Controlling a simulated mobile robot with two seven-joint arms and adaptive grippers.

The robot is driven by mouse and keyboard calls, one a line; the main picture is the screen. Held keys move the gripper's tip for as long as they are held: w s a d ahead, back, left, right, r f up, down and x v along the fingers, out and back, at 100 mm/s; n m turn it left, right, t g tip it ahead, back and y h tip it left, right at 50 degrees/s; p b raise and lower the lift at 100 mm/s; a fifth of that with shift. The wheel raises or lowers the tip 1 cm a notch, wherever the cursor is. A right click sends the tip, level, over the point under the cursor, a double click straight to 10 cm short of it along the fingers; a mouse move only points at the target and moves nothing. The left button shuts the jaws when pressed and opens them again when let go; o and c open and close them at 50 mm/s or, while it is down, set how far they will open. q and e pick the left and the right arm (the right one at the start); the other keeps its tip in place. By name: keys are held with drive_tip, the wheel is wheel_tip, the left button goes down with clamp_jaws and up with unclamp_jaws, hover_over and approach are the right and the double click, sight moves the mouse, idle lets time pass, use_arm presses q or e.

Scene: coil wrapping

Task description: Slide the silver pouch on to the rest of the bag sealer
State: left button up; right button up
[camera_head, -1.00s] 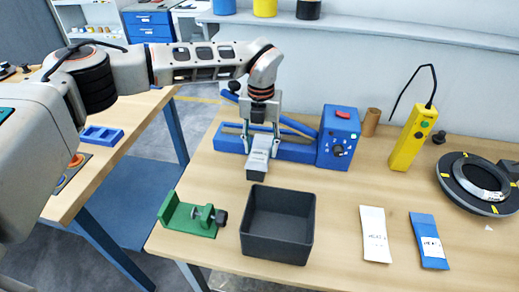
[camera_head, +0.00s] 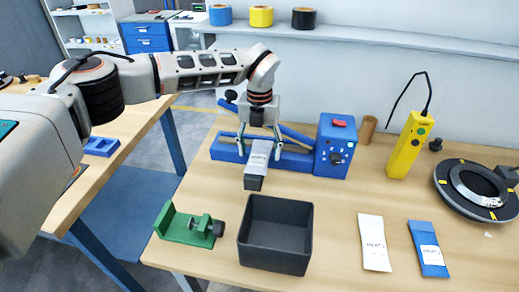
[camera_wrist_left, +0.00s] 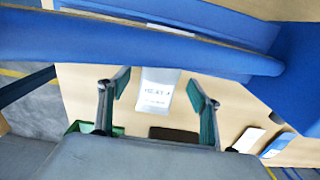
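The silver pouch (camera_head: 260,153) lies in front of the bag sealer (camera_head: 297,160), its far end close to the blue base. It seems to lie on a rest with a dark front (camera_head: 253,183). My left gripper (camera_head: 259,152) is over the pouch's far end, fingers apart on either side. In the left wrist view the pouch (camera_wrist_left: 158,92) shows between the open fingers (camera_wrist_left: 157,108), with clear gaps on both sides. The sealer's blue arm (camera_wrist_left: 140,45) crosses that view. My right gripper is not in view.
A dark bin (camera_head: 275,260) and a green clamp (camera_head: 188,228) stand in front. A white pouch (camera_head: 374,243) and a blue pouch (camera_head: 428,250) lie at right. A yellow device (camera_head: 409,145) and a dark ring (camera_head: 475,190) stand farther right.

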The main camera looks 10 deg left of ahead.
use_arm(q)
drive_tip(key=shift+r, duration=0.1)
wheel_tip(320, 180, up, 12)
idle(0.6)
